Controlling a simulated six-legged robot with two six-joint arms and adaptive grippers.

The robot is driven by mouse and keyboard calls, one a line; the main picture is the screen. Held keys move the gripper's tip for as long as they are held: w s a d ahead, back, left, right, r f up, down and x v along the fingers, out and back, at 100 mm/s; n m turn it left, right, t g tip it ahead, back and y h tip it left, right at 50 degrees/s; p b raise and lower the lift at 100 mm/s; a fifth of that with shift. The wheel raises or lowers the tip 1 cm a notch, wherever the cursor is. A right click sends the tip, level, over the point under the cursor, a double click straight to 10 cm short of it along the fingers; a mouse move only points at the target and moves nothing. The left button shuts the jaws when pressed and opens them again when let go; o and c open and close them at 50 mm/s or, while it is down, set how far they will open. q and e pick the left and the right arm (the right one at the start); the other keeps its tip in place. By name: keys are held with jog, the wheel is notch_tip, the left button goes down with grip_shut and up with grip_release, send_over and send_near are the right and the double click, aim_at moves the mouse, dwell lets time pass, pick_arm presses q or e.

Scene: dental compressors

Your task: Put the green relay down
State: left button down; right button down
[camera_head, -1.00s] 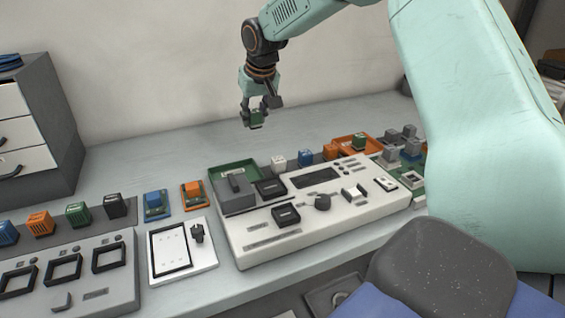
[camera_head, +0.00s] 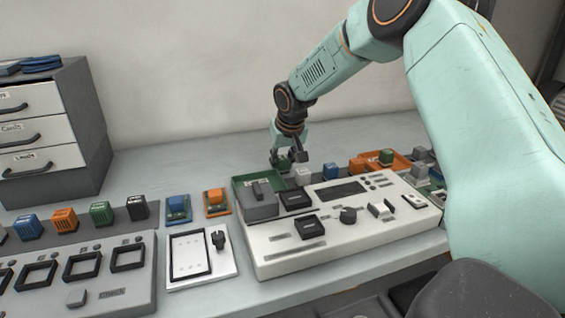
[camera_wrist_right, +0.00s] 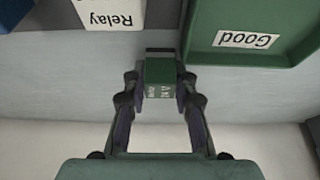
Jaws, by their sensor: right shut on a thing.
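The green relay (camera_wrist_right: 159,78) is between the fingers of my right gripper (camera_wrist_right: 158,85), which is shut on it, in the right wrist view. In the head view my right gripper (camera_head: 285,162) is low over the back of the bench, behind the white control panel (camera_head: 345,225). The relay is beside the green tray labelled Good (camera_wrist_right: 255,42), outside its rim, and apart from a white block labelled Relay (camera_wrist_right: 112,12). I cannot tell whether the relay touches the bench. My left gripper is not in view.
The green tray (camera_head: 245,181) also shows in the head view. A blue block (camera_head: 331,171) and an orange tray (camera_head: 396,162) holding a green block stand further right. Grey drawers (camera_head: 45,135) stand at the left.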

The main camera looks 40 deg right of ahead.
jog(key=shift+s+a, duration=0.1)
jog(key=c, duration=1.5)
grip_release()
jog(key=o, duration=0.4)
jog(key=shift+f, duration=0.2)
jog(key=shift+o, duration=0.2)
jog(key=shift+r, duration=0.1)
